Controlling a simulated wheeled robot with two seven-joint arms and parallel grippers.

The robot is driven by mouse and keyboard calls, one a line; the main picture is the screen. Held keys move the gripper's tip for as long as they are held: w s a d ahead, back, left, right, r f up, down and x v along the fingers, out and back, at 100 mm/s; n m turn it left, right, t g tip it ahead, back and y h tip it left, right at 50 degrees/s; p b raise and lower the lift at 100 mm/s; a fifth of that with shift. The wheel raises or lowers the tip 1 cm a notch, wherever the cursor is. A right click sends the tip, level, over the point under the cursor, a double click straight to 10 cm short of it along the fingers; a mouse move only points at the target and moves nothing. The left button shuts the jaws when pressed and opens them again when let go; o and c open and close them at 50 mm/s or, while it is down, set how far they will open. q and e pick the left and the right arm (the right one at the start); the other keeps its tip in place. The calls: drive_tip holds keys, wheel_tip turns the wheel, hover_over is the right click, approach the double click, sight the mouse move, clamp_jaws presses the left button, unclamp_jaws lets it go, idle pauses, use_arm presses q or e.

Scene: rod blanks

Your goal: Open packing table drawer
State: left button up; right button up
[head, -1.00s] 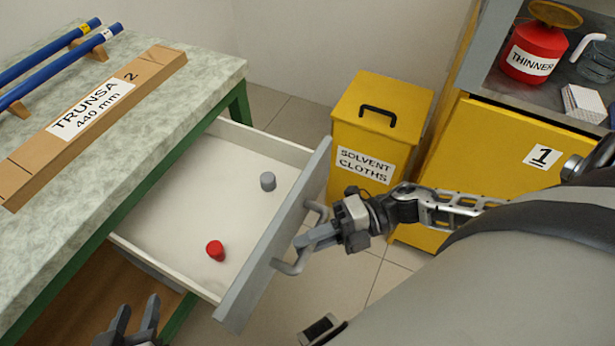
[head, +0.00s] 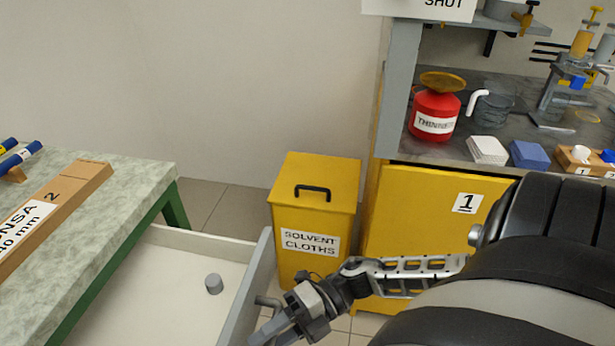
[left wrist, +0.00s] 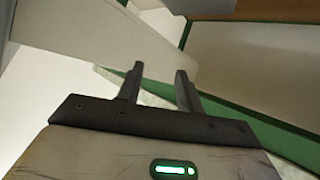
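The packing table drawer (head: 172,240) is pulled out from under the stone-topped packing table (head: 120,200). Its grey front panel (head: 250,290) faces right and its pale interior shows. The upper end of the drawer handle (head: 266,301) shows; the rest is cut off by the lower picture edge or hidden. My right gripper (head: 262,338) is at the handle and appears closed around its bar; its fingertips are at the lower edge. My left gripper (left wrist: 158,82) is open and empty in the left wrist view and is outside the head view.
A grey cylinder (head: 214,284) lies in the drawer. A yellow solvent cloths bin (head: 305,250) stands just beyond the drawer front. A yellow cabinet (head: 415,215) with a red thinner can (head: 436,105) on top is at right.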

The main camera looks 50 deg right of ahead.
drive_tip(key=v, duration=1.6)
